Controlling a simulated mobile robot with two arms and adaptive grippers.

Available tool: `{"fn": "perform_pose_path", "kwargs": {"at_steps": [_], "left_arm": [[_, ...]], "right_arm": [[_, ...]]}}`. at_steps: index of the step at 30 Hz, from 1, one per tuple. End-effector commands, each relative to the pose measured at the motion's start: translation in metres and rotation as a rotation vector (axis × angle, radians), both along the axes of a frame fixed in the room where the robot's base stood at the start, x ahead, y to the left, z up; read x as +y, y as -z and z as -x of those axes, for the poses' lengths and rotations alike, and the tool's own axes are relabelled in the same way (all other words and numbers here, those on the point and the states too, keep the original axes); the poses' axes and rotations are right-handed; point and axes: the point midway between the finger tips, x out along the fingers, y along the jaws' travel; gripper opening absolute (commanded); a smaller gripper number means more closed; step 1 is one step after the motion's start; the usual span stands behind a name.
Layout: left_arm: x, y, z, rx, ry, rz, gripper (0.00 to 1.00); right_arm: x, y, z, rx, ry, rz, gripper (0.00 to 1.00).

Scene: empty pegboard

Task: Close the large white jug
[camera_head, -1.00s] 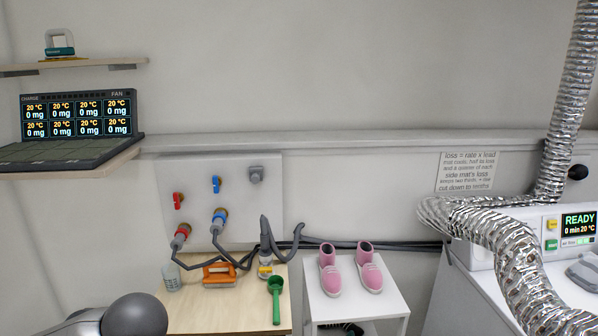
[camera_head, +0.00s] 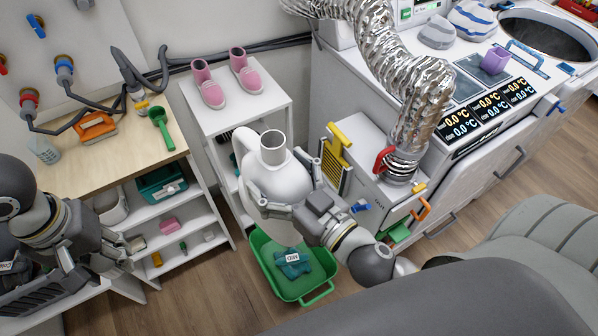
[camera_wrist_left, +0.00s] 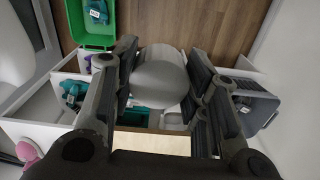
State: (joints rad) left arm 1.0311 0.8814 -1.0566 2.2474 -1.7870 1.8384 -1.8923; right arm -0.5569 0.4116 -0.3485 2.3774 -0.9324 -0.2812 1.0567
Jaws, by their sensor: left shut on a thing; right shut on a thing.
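The large white jug (camera_head: 275,177) is in the middle of the head view, roughly upright, its round neck open at the top and its handle on the left. My right gripper (camera_head: 284,200) is shut on the jug's body and hides part of its lower side. My left gripper (camera_head: 128,246) is at the left, in front of the shelves and well apart from the jug. In the left wrist view it is shut on a smooth whitish rounded piece (camera_wrist_left: 160,82), which looks like a cap. This piece is hard to make out in the head view.
A green tub (camera_head: 268,277) with a teal item stands on the floor below the jug. A white shelf with pink boots (camera_head: 212,93) is behind it. A wooden-topped bench (camera_head: 95,160) is at the left. A cabinet with a silver hose (camera_head: 415,115) is at the right.

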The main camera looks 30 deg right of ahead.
Motion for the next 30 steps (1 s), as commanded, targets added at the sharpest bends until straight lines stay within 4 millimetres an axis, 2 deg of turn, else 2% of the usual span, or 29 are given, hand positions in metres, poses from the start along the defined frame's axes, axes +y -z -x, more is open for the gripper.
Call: {"fn": "perform_pose_path", "kwargs": {"at_steps": [6,18,30], "left_arm": [[0.0,0.0,0.0,0.0,0.0,0.0,0.35],[0.0,0.0,0.0,0.0,0.0,0.0,0.35],[0.0,0.0,0.0,0.0,0.0,0.0,0.35]], "right_arm": [[0.03,-0.006,-0.014,-0.011,-0.151,0.003,0.16],[0.07,-0.009,-0.03,-0.009,-0.352,0.002,0.16],[0.082,-0.008,-0.035,-0.004,-0.414,0.001,0.16]]}}
